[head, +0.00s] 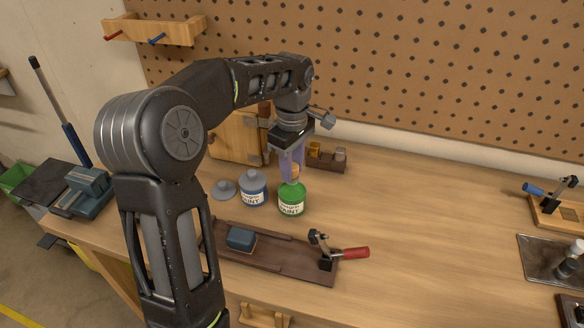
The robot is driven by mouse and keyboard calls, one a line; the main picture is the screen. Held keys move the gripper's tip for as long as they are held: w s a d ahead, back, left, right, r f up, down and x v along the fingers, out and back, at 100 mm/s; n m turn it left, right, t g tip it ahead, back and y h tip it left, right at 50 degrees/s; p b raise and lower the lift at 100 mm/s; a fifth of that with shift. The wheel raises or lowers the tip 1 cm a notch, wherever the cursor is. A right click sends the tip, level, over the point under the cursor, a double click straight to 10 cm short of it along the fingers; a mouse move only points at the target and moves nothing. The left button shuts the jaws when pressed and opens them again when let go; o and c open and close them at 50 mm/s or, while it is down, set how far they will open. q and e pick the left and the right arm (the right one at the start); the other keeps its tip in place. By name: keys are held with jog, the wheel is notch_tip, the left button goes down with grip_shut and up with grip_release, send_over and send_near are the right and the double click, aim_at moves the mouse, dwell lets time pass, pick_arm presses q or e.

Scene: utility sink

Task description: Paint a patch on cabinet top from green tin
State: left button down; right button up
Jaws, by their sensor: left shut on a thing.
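A green paint tin (291,201) stands upright on the wooden workbench, right of a blue paint tin (253,190). My left gripper (291,172) points down directly above the green tin. It is shut on a small tan, wood-coloured thing (295,171), perhaps a brush handle. The lower end of this thing is at the tin's mouth; I cannot tell how far it goes in. A small wooden cabinet (230,140) stands behind, at the back of the bench. My left arm covers much of it, including most of its top. My right gripper is not in view.
A round grey lid (223,189) lies left of the blue tin. In front is a dark board (285,258) with a blue block (242,239) and a red-handled clamp (345,252). A small rack (328,158) stands behind the green tin. The bench's right middle is clear.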

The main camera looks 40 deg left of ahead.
aim_at(294, 164)
pick_arm(q)
jog(key=shift+r+p, duration=1.15)
jog(key=shift+r, duration=0.55)
jog(key=shift+m, duration=0.3)
jog(key=m, duration=0.2)
jog(key=shift+w+f+m, duration=0.15)
jog(key=shift+w+m, duration=0.2)
jog(key=shift+m, duration=0.05)
jog(key=w+d+f+m, duration=0.1)
jog(key=d+f+m, duration=0.2)
jog(key=d+m, duration=0.4)
jog(key=w+d+f+m, duration=0.2)
jog(key=d+f+m, duration=0.2)
jog(key=d+m, duration=0.3)
jog(key=d, duration=0.3)
jog(key=shift+w, duration=0.15)
